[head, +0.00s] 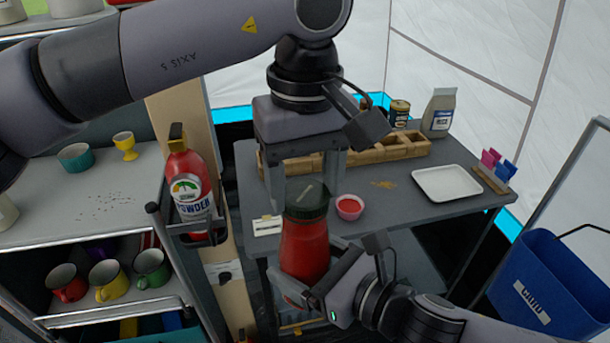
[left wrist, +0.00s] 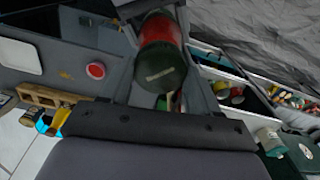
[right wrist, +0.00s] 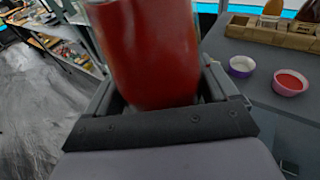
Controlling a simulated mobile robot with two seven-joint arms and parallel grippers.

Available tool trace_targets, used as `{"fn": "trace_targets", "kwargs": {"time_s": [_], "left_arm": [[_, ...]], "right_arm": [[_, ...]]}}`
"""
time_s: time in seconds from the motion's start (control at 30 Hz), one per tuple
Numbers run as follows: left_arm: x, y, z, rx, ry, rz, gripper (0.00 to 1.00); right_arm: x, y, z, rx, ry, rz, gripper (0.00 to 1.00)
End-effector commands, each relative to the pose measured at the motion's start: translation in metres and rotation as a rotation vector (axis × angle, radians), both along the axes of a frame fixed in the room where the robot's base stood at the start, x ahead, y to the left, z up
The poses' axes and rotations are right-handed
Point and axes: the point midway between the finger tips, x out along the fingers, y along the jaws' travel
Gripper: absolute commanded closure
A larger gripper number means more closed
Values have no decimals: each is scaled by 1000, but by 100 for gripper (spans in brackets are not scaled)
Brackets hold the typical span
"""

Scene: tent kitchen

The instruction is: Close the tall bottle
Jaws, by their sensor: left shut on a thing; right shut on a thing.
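The tall bottle (head: 304,248) has a red body and a dark green lid (head: 306,199), and stands upright in front of the grey table. My left gripper (head: 305,183) comes down from above and is shut on the lid. The lid shows between its fingers in the left wrist view (left wrist: 162,68), with the red body beyond it. My right gripper (head: 308,272) is shut on the lower body from the front. The red body fills the middle of the right wrist view (right wrist: 150,60). The lid sits at the bottle's top; I cannot tell whether it is fully tightened.
The grey table (head: 400,190) holds a bowl of red sauce (head: 349,207), a white tray (head: 447,182), a wooden box (head: 400,148) and a grey bag (head: 440,112). A blue bin (head: 550,275) is right.

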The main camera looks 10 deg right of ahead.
Motion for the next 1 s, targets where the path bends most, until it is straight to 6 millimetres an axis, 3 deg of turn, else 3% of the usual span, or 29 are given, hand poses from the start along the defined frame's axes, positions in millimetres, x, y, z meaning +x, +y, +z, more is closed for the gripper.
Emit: {"fn": "trace_targets", "kwargs": {"time_s": [0.17, 0.8, 1.0], "left_arm": [[0, 0, 1, -1, 0, -195, 71], [1, 1, 0, -2, 1, -1198, 71], [1, 1, 0, -2, 0, -1371, 71]], "right_arm": [[0, 1, 4, 5, -9, 3, 98], [0, 1, 4, 5, -8, 2, 98], [0, 1, 4, 5, -8, 2, 98]]}}
